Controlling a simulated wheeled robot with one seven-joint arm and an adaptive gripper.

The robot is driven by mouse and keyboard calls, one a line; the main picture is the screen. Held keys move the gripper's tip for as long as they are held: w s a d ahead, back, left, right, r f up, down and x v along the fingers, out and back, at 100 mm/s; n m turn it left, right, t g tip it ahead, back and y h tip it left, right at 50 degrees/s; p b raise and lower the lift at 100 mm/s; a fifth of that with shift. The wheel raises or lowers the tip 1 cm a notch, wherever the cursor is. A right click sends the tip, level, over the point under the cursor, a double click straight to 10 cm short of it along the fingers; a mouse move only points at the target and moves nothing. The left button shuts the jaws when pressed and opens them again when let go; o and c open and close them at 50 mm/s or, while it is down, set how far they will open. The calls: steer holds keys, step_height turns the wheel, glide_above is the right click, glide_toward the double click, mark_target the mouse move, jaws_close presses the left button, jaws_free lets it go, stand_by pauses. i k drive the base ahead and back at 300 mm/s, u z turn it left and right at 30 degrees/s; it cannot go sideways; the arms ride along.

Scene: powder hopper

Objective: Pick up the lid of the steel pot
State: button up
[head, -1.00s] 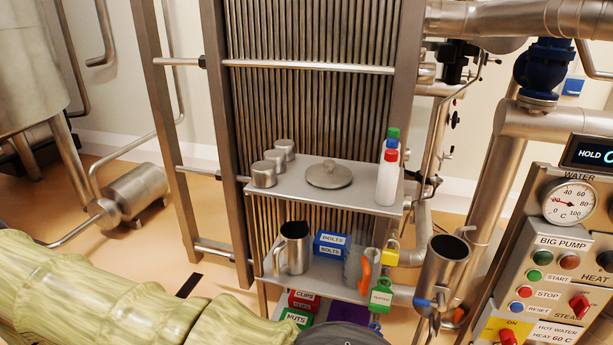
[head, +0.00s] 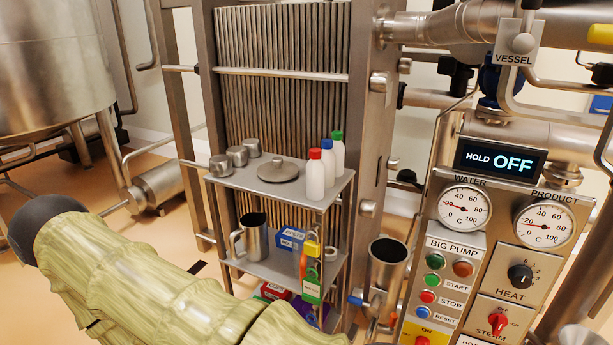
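The steel lid (head: 278,170), a flat round disc with a small knob on top, lies on the top shelf (head: 243,182) of a small rack in the head view. No pot shows under it; it seems to rest flat on the shelf. Several small steel cups (head: 237,156) stand to its left, and bottles stand close to its right. My arm crosses the lower left of the view, in a pale green sleeve, well apart from the lid. My gripper is not in view.
White bottles with red (head: 315,175), blue and green caps stand at the shelf's right end. A steel jug (head: 252,238) and a blue bolts box (head: 290,241) sit on the shelf below. A control panel (head: 480,260) stands at the right, a steel tank (head: 55,65) at the left.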

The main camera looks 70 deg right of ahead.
mark_target(278, 170)
steer(key=z, duration=0.05)
steer(key=k, duration=0.1)
steer(key=z, duration=1.05)
